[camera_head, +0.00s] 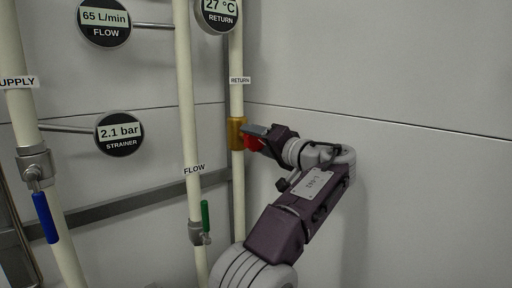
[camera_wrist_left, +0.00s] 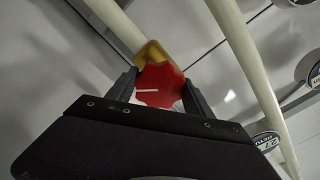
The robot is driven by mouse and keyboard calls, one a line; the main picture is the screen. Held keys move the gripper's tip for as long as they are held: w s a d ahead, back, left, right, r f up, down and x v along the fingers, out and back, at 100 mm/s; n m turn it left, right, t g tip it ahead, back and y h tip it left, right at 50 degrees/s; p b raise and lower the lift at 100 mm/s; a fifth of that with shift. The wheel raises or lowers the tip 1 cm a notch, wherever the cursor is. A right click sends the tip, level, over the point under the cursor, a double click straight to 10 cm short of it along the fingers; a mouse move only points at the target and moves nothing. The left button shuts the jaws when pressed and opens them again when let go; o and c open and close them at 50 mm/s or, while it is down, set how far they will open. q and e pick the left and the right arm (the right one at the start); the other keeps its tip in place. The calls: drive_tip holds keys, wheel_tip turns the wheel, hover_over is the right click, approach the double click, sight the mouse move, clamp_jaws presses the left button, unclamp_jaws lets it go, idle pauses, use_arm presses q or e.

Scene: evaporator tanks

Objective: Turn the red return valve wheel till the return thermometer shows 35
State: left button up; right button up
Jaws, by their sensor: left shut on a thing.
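The red return valve wheel (camera_head: 253,143) sits on a brass valve body (camera_head: 237,134) on the pipe labelled RETURN. My left gripper (camera_head: 259,136) is at the wheel and partly covers it in the head view. In the left wrist view the wheel (camera_wrist_left: 159,85), with a white mark, lies between the two fingers (camera_wrist_left: 160,88), which are shut on it. The brass body (camera_wrist_left: 150,53) shows just behind it. The return thermometer (camera_head: 220,14) reads 27 °C; its top is cut off by the frame. My right gripper is not in view.
The flow pipe (camera_head: 188,110) with a green-handled valve (camera_head: 205,217) stands left of the return pipe. A blue-handled valve (camera_head: 45,217) is on the supply pipe. Gauges read 65 L/min (camera_head: 104,20) and 2.1 bar (camera_head: 119,133). Bare wall lies to the right.

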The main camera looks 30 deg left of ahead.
use_arm(q)
drive_tip(key=n, duration=0.1)
drive_tip(key=n+b, duration=0.1)
drive_tip(key=n, duration=0.2)
drive_tip(key=shift+f+n+b, duration=0.25)
drive_tip(key=shift+n+b, duration=0.05)
drive_tip(key=shift+n, duration=0.4)
drive_tip(key=o, duration=1.4)
drive_tip(key=shift+c, duration=0.2)
drive_tip(key=shift+r, duration=0.1)
drive_tip(key=v, duration=0.9)
drive_tip(key=shift+d, duration=0.1)
